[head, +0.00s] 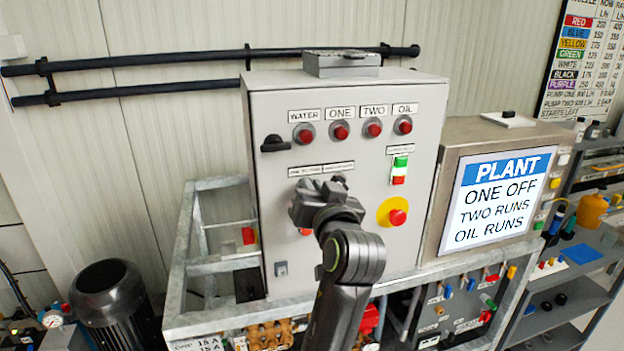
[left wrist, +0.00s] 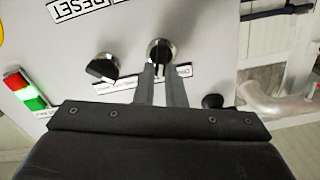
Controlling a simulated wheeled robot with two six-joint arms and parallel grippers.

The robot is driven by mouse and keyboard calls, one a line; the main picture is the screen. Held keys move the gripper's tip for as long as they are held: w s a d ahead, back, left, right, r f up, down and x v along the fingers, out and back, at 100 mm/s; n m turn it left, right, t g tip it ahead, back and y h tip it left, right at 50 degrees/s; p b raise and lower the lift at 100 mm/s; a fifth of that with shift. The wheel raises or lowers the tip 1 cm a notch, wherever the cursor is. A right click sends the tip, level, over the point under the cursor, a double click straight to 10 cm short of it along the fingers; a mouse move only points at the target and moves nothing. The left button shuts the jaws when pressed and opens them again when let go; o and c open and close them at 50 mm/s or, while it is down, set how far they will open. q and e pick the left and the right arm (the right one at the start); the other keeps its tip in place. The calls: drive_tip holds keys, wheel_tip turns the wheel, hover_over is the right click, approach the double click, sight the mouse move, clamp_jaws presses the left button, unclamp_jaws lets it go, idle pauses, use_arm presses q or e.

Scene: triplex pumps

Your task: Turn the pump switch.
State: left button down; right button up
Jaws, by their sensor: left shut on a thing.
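The grey pump control cabinet (head: 345,110) stands ahead, with several red lamps in a row under labels WATER, ONE, TWO and OIL. My left gripper (head: 322,200) is at the cabinet front, below two small labels, and covers the switches there. In the left wrist view, which shows the panel upside down, the left gripper (left wrist: 160,75) is shut on a round, silver-rimmed pump switch (left wrist: 160,48). A label beginning "One" lies by it. The switch's angle is hard to tell. A second switch (left wrist: 103,68) with a slanted black knob sits beside it, untouched.
A black handle (head: 275,144) is at the cabinet's left. A green-and-red button pair (head: 399,170) and a red emergency stop (head: 397,217) on yellow are right of my gripper. The PLANT screen (head: 495,198) reads ONE OFF, TWO RUNS, OIL RUNS. A metal frame (head: 205,267) surrounds the cabinet.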

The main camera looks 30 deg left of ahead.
use_arm(q)
drive_tip(key=shift+w+d+f+m+p, duration=0.1)
drive_tip(key=shift+m+p, duration=0.9)
drive_tip(key=shift+m, duration=0.3)
drive_tip(key=shift+w+d+m+p, duration=0.1)
drive_tip(key=shift+m+p, duration=0.85)
drive_tip(key=shift+m, duration=0.35)
use_arm(e)
drive_tip(key=shift+d+r, duration=0.15)
drive_tip(key=shift+r, duration=1)
drive_tip(key=shift+d+r, duration=0.1)
drive_tip(key=shift+r, duration=1.05)
use_arm(q)
drive_tip(key=c, duration=1.5)
unclamp_jaws()
drive_tip(key=shift+f, duration=0.15)
use_arm(e)
drive_tip(key=shift+a+r, duration=0.1)
